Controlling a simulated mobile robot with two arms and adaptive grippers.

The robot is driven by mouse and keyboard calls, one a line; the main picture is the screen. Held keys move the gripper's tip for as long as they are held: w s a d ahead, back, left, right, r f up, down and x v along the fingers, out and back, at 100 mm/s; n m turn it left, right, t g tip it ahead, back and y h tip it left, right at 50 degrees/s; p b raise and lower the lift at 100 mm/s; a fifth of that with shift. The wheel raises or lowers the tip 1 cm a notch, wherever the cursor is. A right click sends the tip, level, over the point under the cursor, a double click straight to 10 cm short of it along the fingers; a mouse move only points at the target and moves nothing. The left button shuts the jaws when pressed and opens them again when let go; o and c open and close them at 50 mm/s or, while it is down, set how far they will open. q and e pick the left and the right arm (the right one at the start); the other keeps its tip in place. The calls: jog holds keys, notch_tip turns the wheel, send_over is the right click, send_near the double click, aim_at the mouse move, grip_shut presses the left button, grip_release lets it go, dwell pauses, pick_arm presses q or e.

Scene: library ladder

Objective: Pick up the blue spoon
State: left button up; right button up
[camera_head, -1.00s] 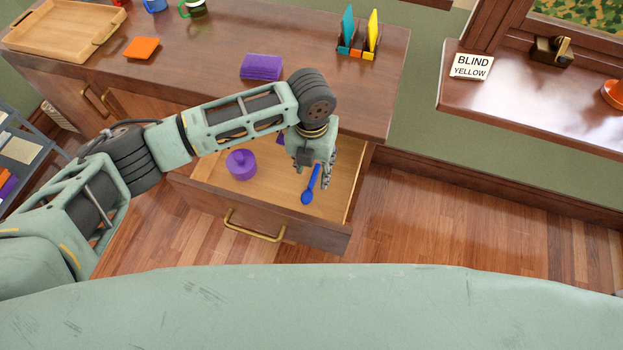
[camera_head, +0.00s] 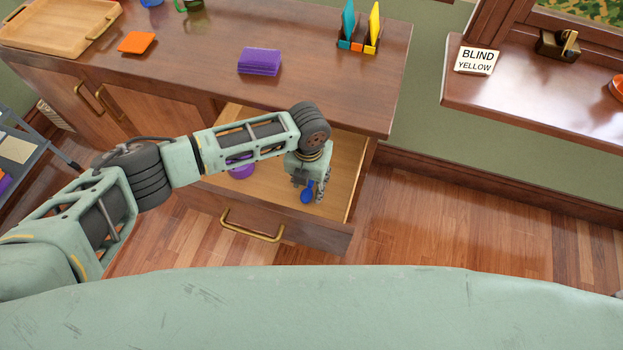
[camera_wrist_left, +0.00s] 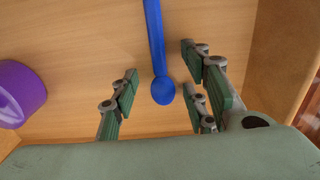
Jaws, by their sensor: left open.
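The blue spoon (camera_head: 307,196) lies in the open drawer (camera_head: 340,205), partly hidden behind my gripper in the head view. In the left wrist view the spoon (camera_wrist_left: 162,88) shows its round bowl nearest me, with the handle running up out of the frame. My left gripper (camera_head: 311,197) reaches down into the drawer over the spoon. In the left wrist view its fingers (camera_wrist_left: 160,93) are open, one on the left and two on the right, with the spoon's bowl between them. No finger visibly touches the spoon. My right gripper is not in view.
A purple round object (camera_head: 241,168) sits in the drawer, left of the gripper and partly under my arm. The drawer's side wall (camera_wrist_left: 285,55) is close on the right. The counter (camera_head: 200,60) holds a purple stack (camera_head: 260,61), a wooden tray (camera_head: 60,28) and an orange item (camera_head: 137,42).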

pick_arm(q)
jog(key=c, duration=1)
jog(key=shift+r, duration=0.1)
